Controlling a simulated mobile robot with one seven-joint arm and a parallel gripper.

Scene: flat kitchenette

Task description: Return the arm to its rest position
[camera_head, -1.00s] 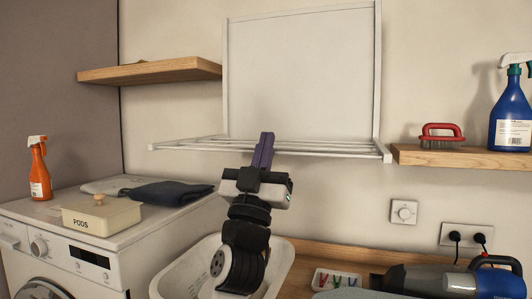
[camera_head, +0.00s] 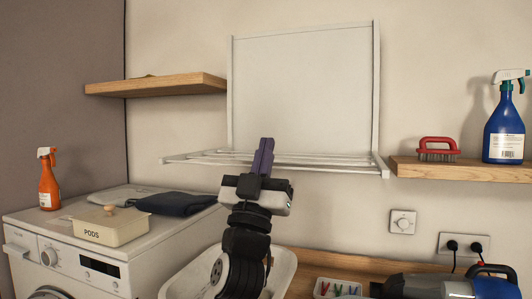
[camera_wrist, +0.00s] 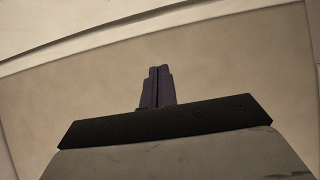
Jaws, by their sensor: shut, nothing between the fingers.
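My gripper (camera_head: 263,157) is raised in the middle of the head view, with its dark purple fingers pointing up and pressed together. It is in front of the white wall-mounted drying rack (camera_head: 280,161), and nothing shows between the fingers. In the wrist view, the shut fingers (camera_wrist: 157,87) stand against a plain beige surface. My arm rises in front of a white basket (camera_head: 284,273) and hides part of it.
A washing machine (camera_head: 58,258) at left carries a PODS box (camera_head: 109,229), an orange spray bottle (camera_head: 48,183) and dark folded cloth (camera_head: 175,204). A right shelf (camera_head: 450,170) holds a red-handled brush (camera_head: 437,150) and a blue spray bottle (camera_head: 504,132). A handheld vacuum (camera_head: 430,285) lies lower right.

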